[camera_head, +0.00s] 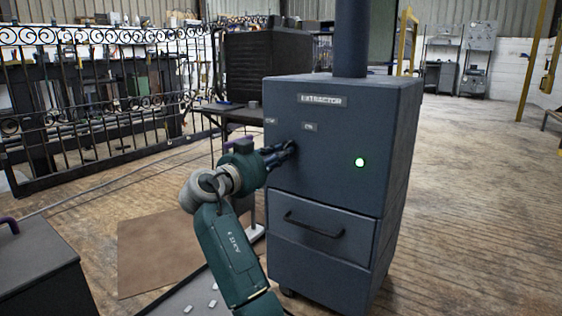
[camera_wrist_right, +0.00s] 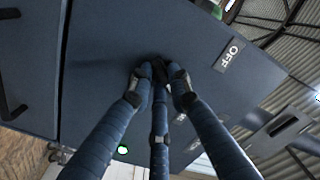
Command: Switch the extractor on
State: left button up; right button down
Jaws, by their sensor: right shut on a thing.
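The extractor (camera_head: 325,180) is a dark blue-grey cabinet with a pipe on top and an EXTRACTOR label. A green light (camera_head: 360,162) glows on its front, and it also shows in the wrist view (camera_wrist_right: 122,149). An ON label (camera_head: 309,126) sits above my right gripper (camera_head: 288,152). In the wrist view an OFF label (camera_wrist_right: 229,55) is to the upper right. My right gripper's fingers (camera_wrist_right: 160,75) are closed together at the front panel, shut on a small dark switch knob (camera_wrist_right: 158,66) mostly hidden by them. My left gripper is not in view.
A drawer with a black handle (camera_head: 313,225) is below the panel. A dark table (camera_head: 232,116) with a black box (camera_head: 265,65) stands behind and left. A wrought-iron gate (camera_head: 90,90) stands at left. The wooden floor at right is clear.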

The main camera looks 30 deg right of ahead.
jog(key=shift+f+m, duration=0.1)
jog(key=shift+m, duration=0.4)
jog(key=c, duration=1.6)
grip_release()
jog(key=v, duration=1.2)
